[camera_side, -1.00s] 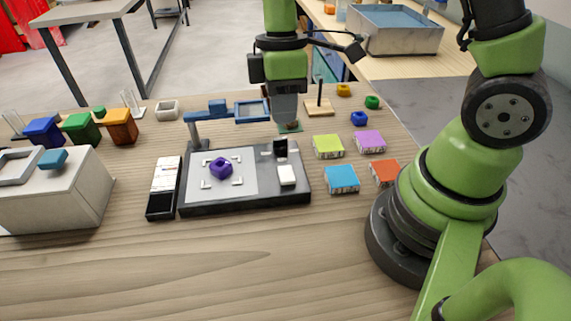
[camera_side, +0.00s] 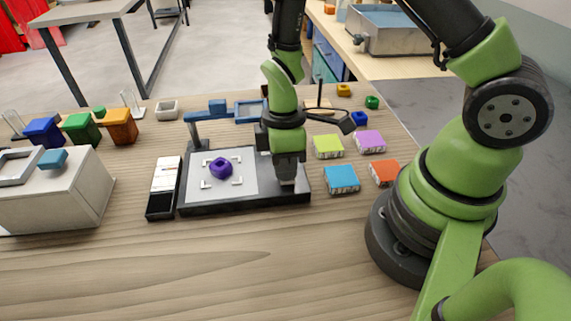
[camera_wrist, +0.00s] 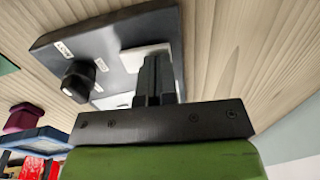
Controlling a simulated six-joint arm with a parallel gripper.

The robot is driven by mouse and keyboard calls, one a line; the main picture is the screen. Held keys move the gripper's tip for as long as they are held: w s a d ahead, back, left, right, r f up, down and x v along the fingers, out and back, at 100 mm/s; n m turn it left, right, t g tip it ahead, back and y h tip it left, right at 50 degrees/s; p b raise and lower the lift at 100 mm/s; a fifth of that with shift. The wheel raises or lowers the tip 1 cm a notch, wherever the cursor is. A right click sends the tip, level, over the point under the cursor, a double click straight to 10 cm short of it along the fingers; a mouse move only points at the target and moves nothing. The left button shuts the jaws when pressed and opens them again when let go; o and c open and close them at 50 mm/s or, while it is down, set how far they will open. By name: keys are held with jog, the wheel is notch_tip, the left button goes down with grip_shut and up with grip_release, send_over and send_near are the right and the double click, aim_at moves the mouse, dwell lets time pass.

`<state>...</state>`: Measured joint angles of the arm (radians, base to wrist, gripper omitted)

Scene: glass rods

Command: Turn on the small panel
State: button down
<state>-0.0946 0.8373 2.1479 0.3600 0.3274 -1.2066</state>
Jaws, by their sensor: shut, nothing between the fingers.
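A dark, low panel (camera_side: 245,203) lies on the table, with a pale square area (camera_side: 235,187) and corner marks. A purple piece (camera_side: 221,168) sits on that area. The wrist view shows the panel (camera_wrist: 115,27) with a black knob (camera_wrist: 78,82) and a white button or switch (camera_wrist: 138,57). My gripper (camera_side: 287,182) is shut and empty, pointing down at the panel's right front part. In the wrist view my fingers (camera_wrist: 157,62) are at the white switch and hide part of it. I cannot tell whether they touch or press it.
Lime (camera_side: 328,147), violet (camera_side: 370,141), blue (camera_side: 341,180) and orange (camera_side: 385,174) blocks lie to the right. A black-and-white slab (camera_side: 163,188) is left of the panel. A blue-framed arm (camera_side: 240,111) stands behind it. The front table is clear.

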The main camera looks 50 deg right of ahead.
jog(key=shift+s+a+f, duration=0.1)
jog(key=shift+f, duration=0.1)
jog(key=shift+w+d+r, duration=0.2)
jog(key=shift+w+d, duration=0.4)
jog(key=shift+r, duration=0.15)
notch_tip(320, 180, up, 14)
jog(key=w+d, duration=0.1)
jog(key=shift+w+d+f, duration=0.2)
jog(key=shift+w+d, duration=0.05)
dwell(0.4)
